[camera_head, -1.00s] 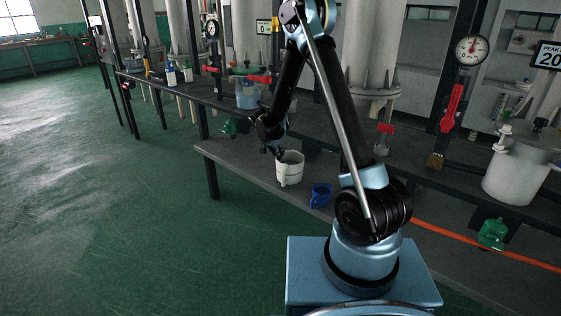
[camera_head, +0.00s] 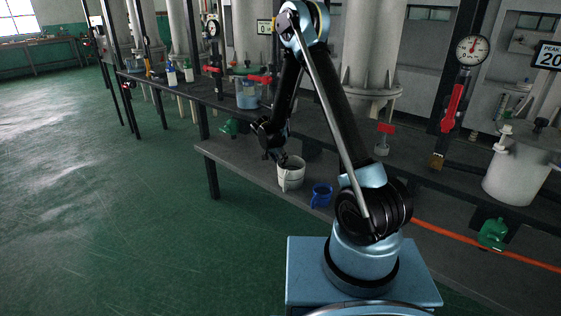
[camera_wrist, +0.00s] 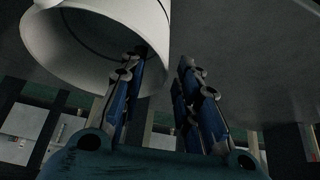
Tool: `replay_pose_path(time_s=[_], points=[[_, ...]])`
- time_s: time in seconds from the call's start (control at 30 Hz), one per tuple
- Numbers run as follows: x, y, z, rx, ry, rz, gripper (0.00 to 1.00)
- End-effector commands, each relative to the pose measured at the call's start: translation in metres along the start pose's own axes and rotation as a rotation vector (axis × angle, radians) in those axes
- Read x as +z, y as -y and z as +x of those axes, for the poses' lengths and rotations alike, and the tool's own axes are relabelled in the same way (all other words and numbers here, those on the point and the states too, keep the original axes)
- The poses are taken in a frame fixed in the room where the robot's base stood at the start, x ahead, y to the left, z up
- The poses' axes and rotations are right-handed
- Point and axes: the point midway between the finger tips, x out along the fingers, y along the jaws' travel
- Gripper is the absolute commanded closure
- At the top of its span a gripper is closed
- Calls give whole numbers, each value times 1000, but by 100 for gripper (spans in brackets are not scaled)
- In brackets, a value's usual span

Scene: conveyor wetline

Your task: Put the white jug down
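The white jug (camera_head: 291,176) stands on the dark grey bench, apparently upright, in the head view. In the wrist view its open mouth and pale wall (camera_wrist: 90,45) fill the upper left. My gripper (camera_head: 279,158) is at the jug's rim, on its left-rear side in the head view. In the wrist view my gripper (camera_wrist: 161,62) has its two fingers apart. The left finger overlaps the jug's mouth, and the right finger is outside its wall with a visible gap. The jug's base is hidden in the wrist view.
A blue mug (camera_head: 321,195) stands on the bench just right of the jug. The bench's bare front edge (camera_head: 240,175) is left of the jug. An orange line (camera_head: 480,246) runs along the right.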

Motion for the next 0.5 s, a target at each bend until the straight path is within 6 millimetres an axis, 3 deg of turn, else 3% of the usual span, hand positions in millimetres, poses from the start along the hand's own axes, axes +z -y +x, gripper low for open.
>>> replay_pose_path(time_s=[0.27,0.5], points=[[0,0,-9,0,0,-1,70],[0,0,-41,0,0,-1,70]])
